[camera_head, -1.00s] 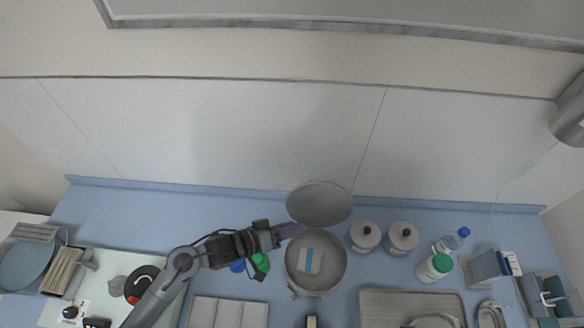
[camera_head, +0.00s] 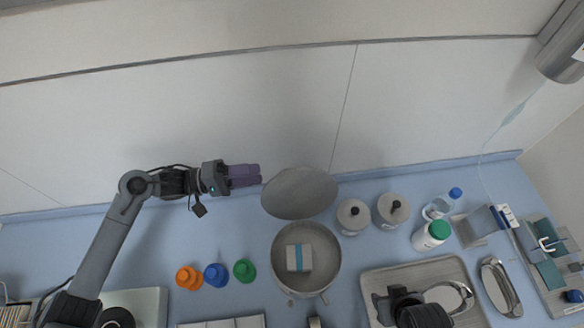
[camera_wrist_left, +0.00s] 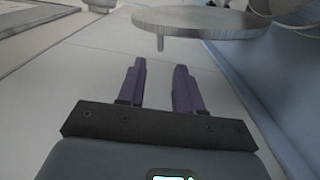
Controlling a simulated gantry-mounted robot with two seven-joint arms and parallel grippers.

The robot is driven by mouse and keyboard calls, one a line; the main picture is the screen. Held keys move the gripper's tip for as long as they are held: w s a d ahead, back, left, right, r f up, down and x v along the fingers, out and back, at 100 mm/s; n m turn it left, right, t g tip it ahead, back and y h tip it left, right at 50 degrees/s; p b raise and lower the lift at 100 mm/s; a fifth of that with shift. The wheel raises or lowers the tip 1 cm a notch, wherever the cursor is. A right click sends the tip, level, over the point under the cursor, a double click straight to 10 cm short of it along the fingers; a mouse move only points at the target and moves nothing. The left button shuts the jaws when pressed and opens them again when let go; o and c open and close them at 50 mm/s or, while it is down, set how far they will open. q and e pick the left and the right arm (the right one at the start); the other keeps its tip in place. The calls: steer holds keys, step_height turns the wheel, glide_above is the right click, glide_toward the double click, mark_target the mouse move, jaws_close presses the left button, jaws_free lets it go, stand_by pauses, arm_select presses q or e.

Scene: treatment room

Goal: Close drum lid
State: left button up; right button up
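The round metal drum (camera_head: 332,268) stands on the blue counter. A white pack with a blue band (camera_head: 299,258) lies inside it. Its round grey lid (camera_head: 300,194) stands tilted open at the drum's back edge. In the left wrist view the lid (camera_wrist_left: 200,22) is a grey disc beyond the fingers. My left gripper (camera_head: 258,175) is raised at the left of the lid, apart from it. Its purple fingers (camera_wrist_left: 160,82) are spread with nothing between them. My right gripper, dark, shows at the lower right over a metal tray; its fingers cannot be made out.
Orange (camera_head: 189,278), blue (camera_head: 216,275) and green (camera_head: 245,270) pieces stand left of the drum. Two lidded canisters (camera_head: 353,217) (camera_head: 391,211) stand to its right. Further right are a green-capped bottle (camera_head: 431,236), the tray (camera_head: 457,266) and a kidney dish (camera_head: 502,285).

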mark_target(287, 171)
arm_select(q)
steer(key=p+x, duration=0.1)
steer(key=x, duration=0.8)
steer(key=shift+d, duration=0.2)
steer(key=shift+c, duration=0.3)
jaws_close()
steer(key=shift+f, duration=0.1)
